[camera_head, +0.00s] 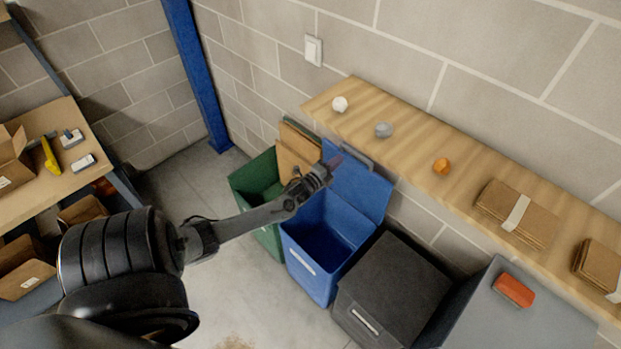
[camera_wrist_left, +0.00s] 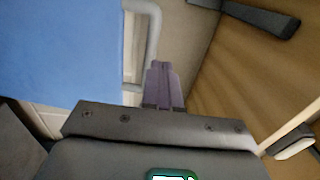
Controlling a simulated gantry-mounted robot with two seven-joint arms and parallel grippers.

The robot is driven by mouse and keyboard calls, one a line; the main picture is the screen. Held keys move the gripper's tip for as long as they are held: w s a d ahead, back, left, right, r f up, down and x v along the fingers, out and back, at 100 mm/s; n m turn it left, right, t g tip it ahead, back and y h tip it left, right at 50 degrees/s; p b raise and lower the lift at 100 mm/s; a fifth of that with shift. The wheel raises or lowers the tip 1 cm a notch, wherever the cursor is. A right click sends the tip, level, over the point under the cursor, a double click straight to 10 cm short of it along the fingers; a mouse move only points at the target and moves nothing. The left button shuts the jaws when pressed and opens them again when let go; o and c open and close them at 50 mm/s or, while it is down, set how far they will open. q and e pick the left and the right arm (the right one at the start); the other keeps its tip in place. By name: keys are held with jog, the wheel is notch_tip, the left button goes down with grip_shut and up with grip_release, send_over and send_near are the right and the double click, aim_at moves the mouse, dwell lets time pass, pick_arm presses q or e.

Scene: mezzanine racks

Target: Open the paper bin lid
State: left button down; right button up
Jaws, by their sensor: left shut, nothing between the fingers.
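A blue bin (camera_head: 312,262) stands open on the floor, with its lid (camera_head: 362,188) raised and tilted back toward the wall. A dark grey bar (camera_head: 352,155) runs along the lid's top edge. I cannot read which bin is labelled paper. My left gripper (camera_head: 334,161) is shut and empty near the lid's upper left corner; I cannot tell whether it touches the lid. In the left wrist view its closed purple fingers (camera_wrist_left: 162,80) show beside a blue surface (camera_wrist_left: 50,45), seemingly the lid. My right gripper is not in view.
A green bin (camera_head: 258,185) holding cardboard stands to the left. A black bin (camera_head: 398,280) and a grey bin (camera_head: 530,315) with an orange-red item (camera_head: 514,290) stand to the right. A wooden shelf (camera_head: 405,145) runs above them along the wall.

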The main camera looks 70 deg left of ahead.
pick_arm(q)
jog(key=w+d+r+p+v, duration=0.1)
jog(key=r+p+v, duration=0.15)
jog(key=v, duration=0.85)
jog(key=d+r+n+g+h+p, duration=0.2)
jog(key=d+r+n+p, duration=0.15)
jog(key=d, duration=0.95)
jog(key=d+r+n+g+h+p, duration=0.3)
jog(key=d+r+p, duration=0.15)
jog(key=d, duration=0.85)
jog(key=s+d+r+n+g+h, duration=0.2)
jog(key=s+d+r+g, duration=0.3)
jog(key=d, duration=0.3)
jog(key=s+d+n+g, duration=0.1)
jog(key=s+n+g, duration=0.2)
jog(key=s, duration=0.5)
jog(key=shift+s+p, duration=0.25)
jog(key=shift+p, duration=0.05)
